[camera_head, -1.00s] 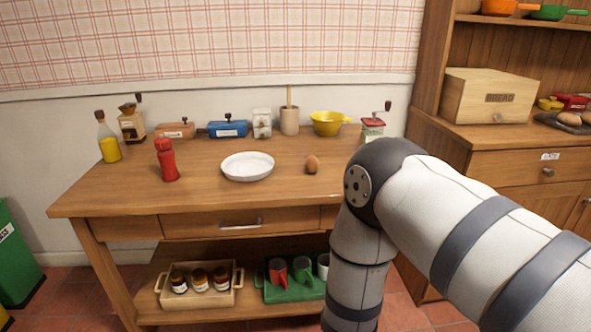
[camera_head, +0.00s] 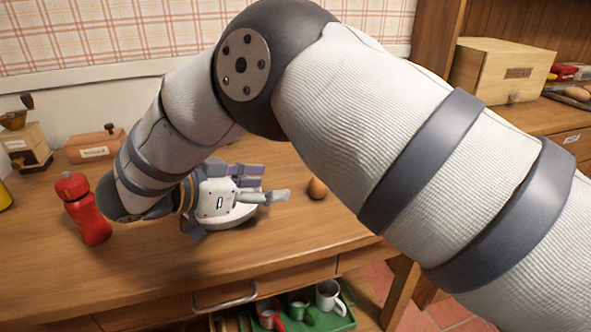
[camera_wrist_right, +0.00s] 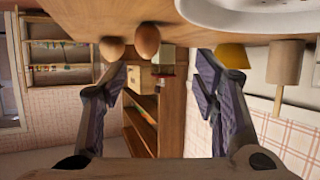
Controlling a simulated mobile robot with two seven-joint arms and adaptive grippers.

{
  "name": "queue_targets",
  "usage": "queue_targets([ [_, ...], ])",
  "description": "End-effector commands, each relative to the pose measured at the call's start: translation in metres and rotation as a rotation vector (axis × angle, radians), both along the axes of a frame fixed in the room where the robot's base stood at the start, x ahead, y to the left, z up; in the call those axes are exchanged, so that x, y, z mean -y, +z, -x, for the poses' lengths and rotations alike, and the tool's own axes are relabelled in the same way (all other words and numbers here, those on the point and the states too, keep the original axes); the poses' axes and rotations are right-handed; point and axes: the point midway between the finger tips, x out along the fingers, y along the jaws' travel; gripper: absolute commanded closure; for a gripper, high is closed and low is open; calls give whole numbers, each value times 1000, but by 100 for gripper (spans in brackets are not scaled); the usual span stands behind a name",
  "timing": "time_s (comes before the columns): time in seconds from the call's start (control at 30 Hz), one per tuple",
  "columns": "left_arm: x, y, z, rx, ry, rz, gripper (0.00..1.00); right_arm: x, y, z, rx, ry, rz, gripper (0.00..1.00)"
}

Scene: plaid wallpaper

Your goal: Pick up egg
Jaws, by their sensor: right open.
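A brown egg (camera_head: 317,188) stands on the wooden table (camera_head: 330,225), just to the right of my right gripper (camera_head: 265,184) in the head view. The gripper is open and empty, low over the white plate (camera_head: 238,217), which it partly covers. Its fingers point right, toward the egg, and do not touch it. In the right wrist view the spread fingers of the gripper (camera_wrist_right: 160,85) frame the space ahead. My left gripper is not in view.
A red bottle (camera_head: 82,208) stands close to my right wrist. A coffee grinder (camera_head: 25,142) and a wooden box (camera_head: 94,145) are at the back left. In the wrist view a yellow bowl (camera_wrist_right: 232,56) and a wooden mortar (camera_wrist_right: 286,65) show at right.

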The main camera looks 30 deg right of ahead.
Motion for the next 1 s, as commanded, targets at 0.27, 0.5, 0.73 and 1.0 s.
queue_targets([
  [0.27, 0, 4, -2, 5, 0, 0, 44, 52, -21, -8, -1, -2, 1, 45],
  [0.5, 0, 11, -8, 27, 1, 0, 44, 91, -29, -6, 2, -2, 3, 45],
  [0.73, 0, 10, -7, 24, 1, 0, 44, 110, -41, -10, 0, 0, 1, 45],
  [1.0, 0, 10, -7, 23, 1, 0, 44, 109, -40, -11, 1, 0, 1, 75],
])
